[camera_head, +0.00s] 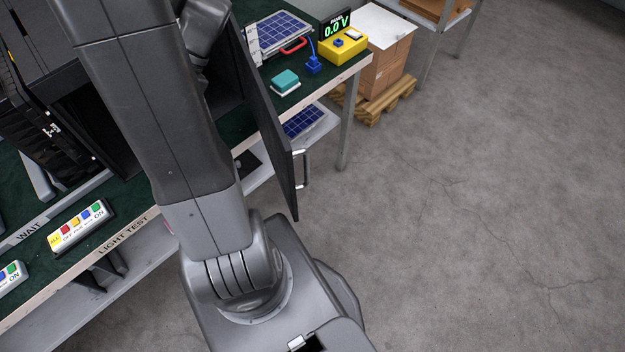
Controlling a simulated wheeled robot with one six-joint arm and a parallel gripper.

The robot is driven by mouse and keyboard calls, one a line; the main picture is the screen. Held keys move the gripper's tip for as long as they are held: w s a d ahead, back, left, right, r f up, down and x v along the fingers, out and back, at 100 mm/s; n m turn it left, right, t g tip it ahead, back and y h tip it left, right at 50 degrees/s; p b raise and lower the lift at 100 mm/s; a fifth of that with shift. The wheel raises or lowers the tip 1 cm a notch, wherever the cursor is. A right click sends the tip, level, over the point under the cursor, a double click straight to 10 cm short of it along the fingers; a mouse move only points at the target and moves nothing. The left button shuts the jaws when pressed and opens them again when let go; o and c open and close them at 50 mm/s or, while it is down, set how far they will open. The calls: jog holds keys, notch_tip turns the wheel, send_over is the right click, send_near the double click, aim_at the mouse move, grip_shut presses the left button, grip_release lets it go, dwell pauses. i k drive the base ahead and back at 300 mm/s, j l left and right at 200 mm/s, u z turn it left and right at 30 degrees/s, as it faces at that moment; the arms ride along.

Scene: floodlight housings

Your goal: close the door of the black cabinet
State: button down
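The black cabinet stands on the green-topped bench, mostly hidden behind my arm; its dark interior (84,106) shows to the left of the arm. Its black door (268,118) stands open, swung out past the bench's front edge, with a pale bar handle (302,168) on its outer face. A grey end section of my arm (203,38) reaches down on the inner side of the door, close to it. Whether it touches the door I cannot tell. My gripper's fingers are hidden behind the arm, so their opening does not show.
The bench (130,238) holds button strips (78,226), a teal button (286,80), a solar panel (277,34) and a yellow meter (343,46). Boxes on a pallet (378,103) stand beyond it. The grey floor (470,200) to the right is clear.

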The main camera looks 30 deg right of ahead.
aim_at(281, 154)
jog(key=k, duration=0.65)
jog(key=k+l+z, duration=0.35)
jog(key=i+l+z, duration=0.4)
jog(key=k+j, duration=0.1)
